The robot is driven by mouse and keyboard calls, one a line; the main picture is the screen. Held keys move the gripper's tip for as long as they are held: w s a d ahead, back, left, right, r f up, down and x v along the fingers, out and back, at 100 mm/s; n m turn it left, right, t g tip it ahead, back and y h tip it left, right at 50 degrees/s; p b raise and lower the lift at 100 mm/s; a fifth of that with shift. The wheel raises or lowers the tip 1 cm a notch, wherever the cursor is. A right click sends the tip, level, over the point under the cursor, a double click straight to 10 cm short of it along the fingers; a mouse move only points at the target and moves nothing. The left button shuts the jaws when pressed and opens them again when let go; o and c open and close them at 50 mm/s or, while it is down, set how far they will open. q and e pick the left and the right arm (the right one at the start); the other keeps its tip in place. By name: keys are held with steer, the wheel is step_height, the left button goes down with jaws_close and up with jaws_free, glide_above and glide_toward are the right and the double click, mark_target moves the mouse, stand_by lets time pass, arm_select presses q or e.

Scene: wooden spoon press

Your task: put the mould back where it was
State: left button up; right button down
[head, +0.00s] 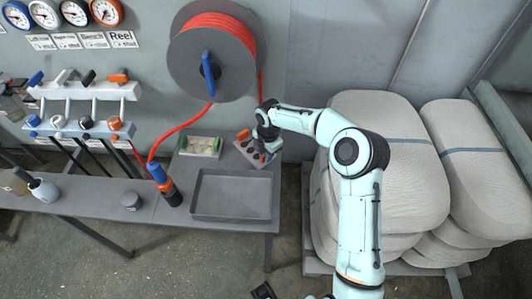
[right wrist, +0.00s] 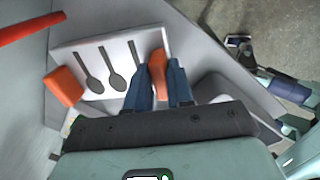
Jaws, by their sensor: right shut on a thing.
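The mould is a pale grey plate (right wrist: 121,47) with dark spoon-shaped hollows and an orange handle at each end. In the head view the mould (head: 247,147) is at the back right corner of the bench, set at an angle. My right gripper (head: 266,151) is shut on its near right orange handle. In the right wrist view my right gripper's blue fingers (right wrist: 160,75) are around that handle, and the other handle (right wrist: 64,86) is free. I cannot tell whether the mould touches the bench. My left gripper (head: 263,291) shows only as a dark piece at the bottom edge.
A second mould with green handles (head: 200,146) lies to the left on the bench. A grey tray (head: 231,214) is in front. Stacked white sacks (head: 400,170) stand right of the bench.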

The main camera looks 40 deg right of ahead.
steer(key=c, duration=1)
jaws_free()
steer(key=shift+f, duration=0.15)
step_height(320, 180, up, 12)
steer(key=p, duration=0.1)
steer(key=shift+s+r, duration=0.2)
steer(key=shift+s, duration=0.25)
steer(key=shift+f, duration=0.1)
